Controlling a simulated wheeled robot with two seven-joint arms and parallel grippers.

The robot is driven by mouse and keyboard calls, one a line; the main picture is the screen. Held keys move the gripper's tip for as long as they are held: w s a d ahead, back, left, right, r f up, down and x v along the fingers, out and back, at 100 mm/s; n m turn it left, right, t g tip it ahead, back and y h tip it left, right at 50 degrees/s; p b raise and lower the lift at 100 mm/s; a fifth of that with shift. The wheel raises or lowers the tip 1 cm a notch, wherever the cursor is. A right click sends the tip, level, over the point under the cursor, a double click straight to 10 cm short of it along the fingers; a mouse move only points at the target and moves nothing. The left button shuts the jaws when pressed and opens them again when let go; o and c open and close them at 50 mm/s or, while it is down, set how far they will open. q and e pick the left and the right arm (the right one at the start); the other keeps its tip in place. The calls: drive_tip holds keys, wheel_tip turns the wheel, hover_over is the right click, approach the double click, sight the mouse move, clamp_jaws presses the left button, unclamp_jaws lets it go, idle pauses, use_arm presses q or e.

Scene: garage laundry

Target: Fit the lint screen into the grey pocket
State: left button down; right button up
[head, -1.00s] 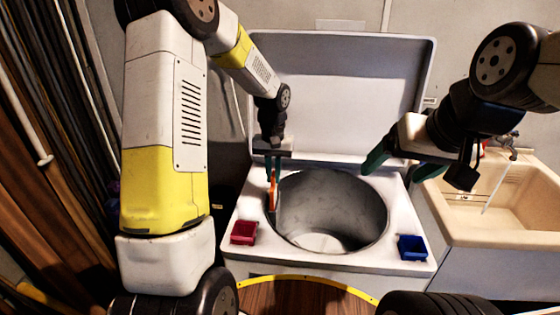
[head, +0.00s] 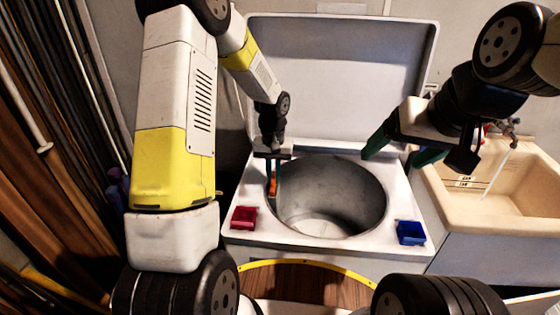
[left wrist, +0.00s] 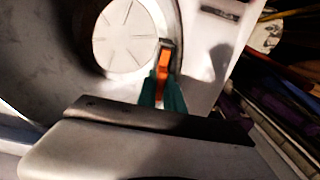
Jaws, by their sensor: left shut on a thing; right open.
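My left gripper (head: 272,184) is shut on a small orange piece with a dark end, which I take for the lint screen (head: 272,188). It holds the piece upright at the left rim of the washer drum (head: 340,190). In the left wrist view the lint screen (left wrist: 163,60) stands between the teal fingers (left wrist: 162,92); its lower part is hidden by them. My right gripper (head: 402,148) is open and empty over the right back of the washer top.
A red tray (head: 243,217) sits on the washer top at front left, a blue tray (head: 411,232) at front right. The raised lid (head: 340,75) stands behind. A beige sink (head: 500,190) is at the right. A brown round surface with yellow edging (head: 305,285) lies in front.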

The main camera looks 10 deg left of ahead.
use_arm(q)
drive_tip(key=c, duration=1.4)
unclamp_jaws()
drive_tip(key=shift+r, duration=3.85)
drive_tip(key=s+a+r+t, duration=0.2)
drive_tip(key=s+r+t, duration=0.1)
drive_tip(key=s+r, duration=0.9)
drive_tip(key=s+r+t, duration=0.1)
drive_tip(key=s+r, duration=0.1)
drive_tip(key=s, duration=0.2)
drive_tip(key=s+r+t+h, duration=0.1)
drive_tip(key=s+r, duration=0.1)
drive_tip(key=s, duration=0.1)
drive_tip(key=s+r+t+h, duration=0.1)
drive_tip(key=s+r, duration=0.2)
drive_tip(key=s, duration=0.1)
drive_tip(key=shift+s+a+m, duration=0.3)
drive_tip(key=shift+s+a, duration=0.05)
